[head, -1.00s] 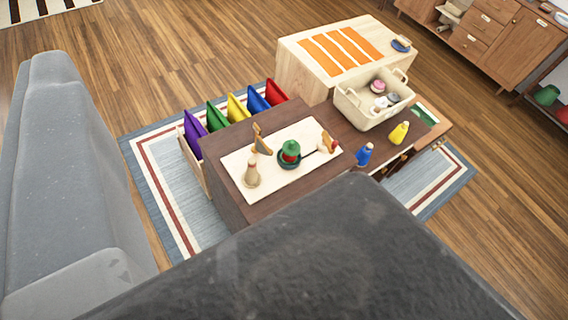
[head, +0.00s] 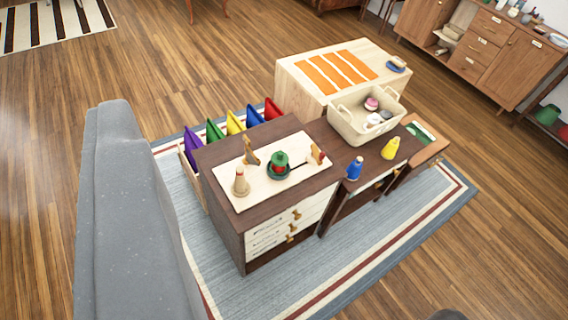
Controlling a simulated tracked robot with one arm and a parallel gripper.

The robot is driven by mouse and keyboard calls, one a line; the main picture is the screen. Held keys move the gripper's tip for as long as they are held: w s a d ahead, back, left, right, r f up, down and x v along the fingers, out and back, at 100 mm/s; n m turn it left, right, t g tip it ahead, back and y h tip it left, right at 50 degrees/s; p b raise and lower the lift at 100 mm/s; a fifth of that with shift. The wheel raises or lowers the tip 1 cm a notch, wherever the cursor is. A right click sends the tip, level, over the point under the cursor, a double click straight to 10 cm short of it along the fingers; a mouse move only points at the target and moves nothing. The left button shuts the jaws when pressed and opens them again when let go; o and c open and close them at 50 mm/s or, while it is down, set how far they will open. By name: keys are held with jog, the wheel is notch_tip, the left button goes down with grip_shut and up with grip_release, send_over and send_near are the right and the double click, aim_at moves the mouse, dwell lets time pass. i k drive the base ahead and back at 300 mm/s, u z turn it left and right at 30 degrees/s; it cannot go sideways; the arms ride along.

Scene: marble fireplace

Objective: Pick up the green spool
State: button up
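A small green object (head: 280,159), likely the green spool, stands with a red part beneath it. It is in or on a dark round dish on a cream board (head: 243,204). The board lies on a dark brown drawer cabinet (head: 290,199) in the middle of the head view. It is too small to make out its exact shape. A tan cone-like piece (head: 241,183), a brown wooden piece (head: 251,155) and a red and tan piece (head: 317,153) stand around it on the board.
A blue bottle (head: 354,169) and a yellow bottle (head: 390,149) stand right of the board. A cream bin (head: 350,124) with items is behind them. A grey sofa (head: 120,200) stands at left. Colored folders (head: 234,123) stand behind the cabinet. Rug (head: 350,262) in front is clear.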

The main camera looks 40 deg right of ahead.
aim_at(279, 159)
jog(key=i, duration=0.9)
jog(key=u, duration=0.05)
